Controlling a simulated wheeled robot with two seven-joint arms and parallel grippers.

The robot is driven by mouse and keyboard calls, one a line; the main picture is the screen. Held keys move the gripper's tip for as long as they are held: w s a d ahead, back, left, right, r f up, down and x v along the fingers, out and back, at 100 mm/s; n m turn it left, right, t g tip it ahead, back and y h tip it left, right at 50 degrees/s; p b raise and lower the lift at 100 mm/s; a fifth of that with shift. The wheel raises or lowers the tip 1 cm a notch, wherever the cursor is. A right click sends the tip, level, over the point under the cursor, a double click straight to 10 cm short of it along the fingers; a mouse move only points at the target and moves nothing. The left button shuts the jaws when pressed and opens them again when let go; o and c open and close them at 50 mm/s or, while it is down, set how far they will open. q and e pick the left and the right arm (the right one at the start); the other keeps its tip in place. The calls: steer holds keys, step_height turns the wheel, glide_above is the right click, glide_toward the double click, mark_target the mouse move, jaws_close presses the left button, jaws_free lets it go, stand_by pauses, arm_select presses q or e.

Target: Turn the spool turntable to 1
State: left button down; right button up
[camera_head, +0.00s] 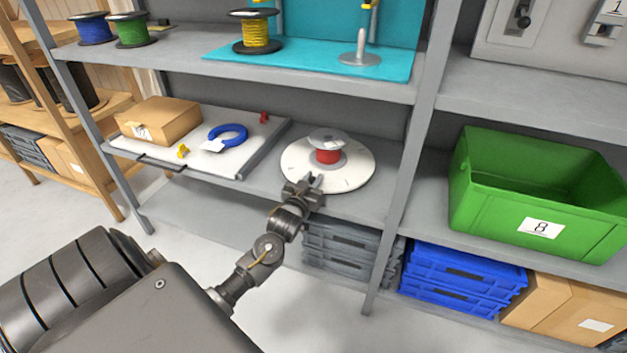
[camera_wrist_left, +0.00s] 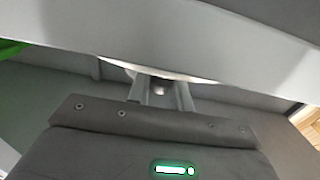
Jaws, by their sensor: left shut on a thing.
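The spool turntable (camera_head: 350,178) is a round white disc on the middle shelf, with small dark marks near its rim. A red spool (camera_head: 327,156) with a pale top flange sits at its middle. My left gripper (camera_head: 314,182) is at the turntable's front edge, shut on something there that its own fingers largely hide. In the left wrist view the fingers (camera_wrist_left: 160,92) reach in under a grey shelf edge, with a sliver of the white disc behind them. I cannot read which number the turntable shows. My right gripper is in neither view.
Left of the turntable, a white tray (camera_head: 236,158) holds a cardboard box (camera_head: 158,121) and a blue cable ring (camera_head: 228,134). A shelf post (camera_head: 408,150) stands to the right, with a green bin (camera_head: 500,200) beyond it. Grey crates (camera_head: 345,240) sit below.

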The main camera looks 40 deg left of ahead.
mark_target(295, 176)
arm_select(q)
steer(key=shift+s+a+m+t+h+p, duration=0.15)
steer(key=shift+a+m+h+p, duration=0.05)
steer(key=shift+a+m+h, duration=0.4)
steer(key=shift+s+a+m+t+h+p, duration=0.15)
steer(key=shift+a+m+h, duration=0.25)
steer(key=shift+a+h, duration=0.3)
steer(key=shift+a+m+h, duration=0.4)
steer(key=shift+a+h, duration=0.1)
steer(key=shift+h, duration=0.4)
steer(key=shift+a+m+h, duration=0.3)
steer(key=shift+a+h, duration=0.3)
steer(key=shift+h, duration=0.2)
steer(key=shift+a+m+h, duration=0.4)
steer(key=shift+m, duration=0.2)
steer(key=shift+w+a+m+h+b, duration=0.1)
steer(key=shift+a+m+h+b, duration=0.55)
steer(key=shift+h, duration=0.45)
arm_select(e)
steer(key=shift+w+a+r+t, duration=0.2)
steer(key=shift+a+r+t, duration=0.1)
arm_select(q)
steer(key=shift+a, duration=0.1)
